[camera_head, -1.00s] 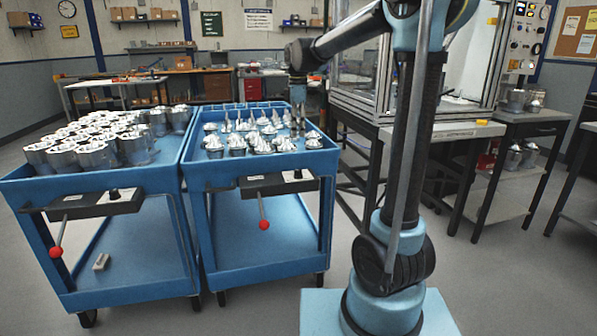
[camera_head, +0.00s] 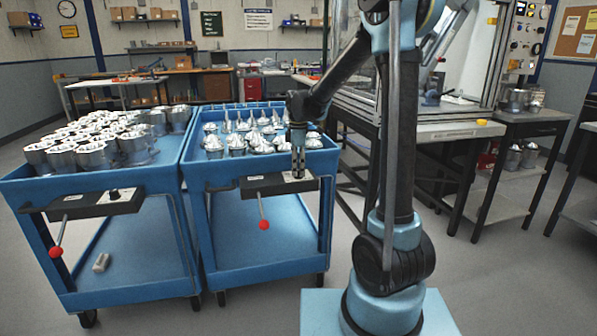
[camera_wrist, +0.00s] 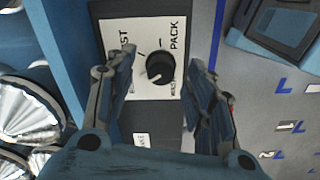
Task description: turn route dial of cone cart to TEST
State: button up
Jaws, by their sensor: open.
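The cone cart (camera_head: 262,266) is the blue cart on the right, with cone-shaped metal parts on top. Its dark front control panel (camera_head: 262,186) carries a red-ended lever. The route dial (camera_wrist: 160,68) is a black round knob on a white label plate (camera_wrist: 117,33). "PACK" reads at the plate's right, and letters ending in "ST" show at the left, partly hidden by a finger. A pale mark on the knob points toward the lower left. My gripper (camera_wrist: 163,58) is open, one finger on each side of the knob. In the head view my gripper (camera_head: 298,172) covers the dial.
A second blue cart (camera_head: 120,285) with cylindrical housings stands close on the left, with its own panel and lever. The lever with a red ball (camera_head: 264,225) hangs left of my gripper. A machine enclosure and tables stand at the right.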

jog(key=shift+f, duration=0.65)
jog(key=shift+c, duration=0.3)
jog(key=c, duration=1)
jog(key=shift+m, duration=0.4)
jog(key=m, duration=0.4)
jog(key=shift+w+m, duration=0.1)
jog(key=shift+m, duration=0.3)
jog(key=m, duration=0.6)
